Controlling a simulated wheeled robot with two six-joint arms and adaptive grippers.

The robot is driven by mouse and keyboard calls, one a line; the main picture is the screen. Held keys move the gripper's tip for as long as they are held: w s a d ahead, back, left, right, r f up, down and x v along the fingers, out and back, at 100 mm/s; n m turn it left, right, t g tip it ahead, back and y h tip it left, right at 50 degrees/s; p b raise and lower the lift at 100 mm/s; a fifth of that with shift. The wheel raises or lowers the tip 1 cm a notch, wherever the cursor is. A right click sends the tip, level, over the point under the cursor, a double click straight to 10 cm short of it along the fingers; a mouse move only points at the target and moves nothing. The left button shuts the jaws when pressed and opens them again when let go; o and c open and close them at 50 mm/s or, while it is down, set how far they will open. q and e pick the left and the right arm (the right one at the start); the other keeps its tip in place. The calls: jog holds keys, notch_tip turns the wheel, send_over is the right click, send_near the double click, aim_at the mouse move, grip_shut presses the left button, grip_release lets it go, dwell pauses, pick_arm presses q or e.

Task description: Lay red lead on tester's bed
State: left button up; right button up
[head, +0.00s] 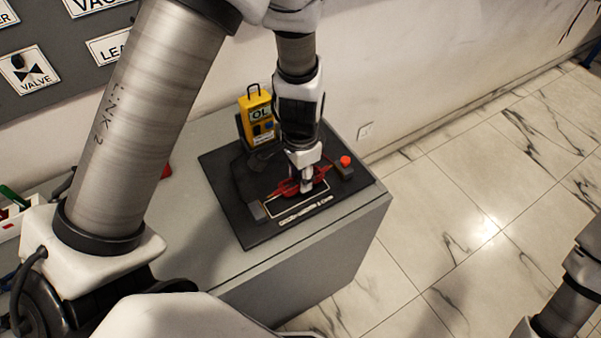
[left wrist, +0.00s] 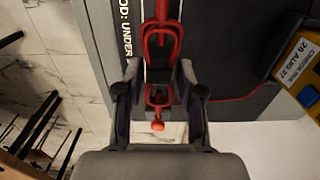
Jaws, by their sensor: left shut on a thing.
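The red lead (head: 284,189) is at my left gripper (head: 306,184), low over the tester's bed. In the left wrist view the red lead (left wrist: 162,40) runs between the fingers of my left gripper (left wrist: 161,70), which is shut on it. The tester's bed is a black board (head: 226,187) with a pale outlined rectangle. I cannot tell whether the lead touches the bed. The yellow tester (head: 258,116) stands at the back of the board, and its edge shows in the left wrist view (left wrist: 300,70). My right gripper is not in view.
A dark block with a red knob (head: 345,160) sits at the board's right end, and a grey block (head: 257,211) at its front left. A wall stands behind; tiled floor (head: 480,200) lies right.

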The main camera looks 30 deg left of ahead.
pick_arm(q)
jog(key=shift+f, duration=0.3)
jog(key=shift+f+b, duration=1.8)
jog(key=shift+b, duration=0.1)
jog(key=o, duration=1.7)
jog(key=shift+r, duration=0.1)
notch_tip(320, 180, up, 8)
jog(key=p, duration=0.7)
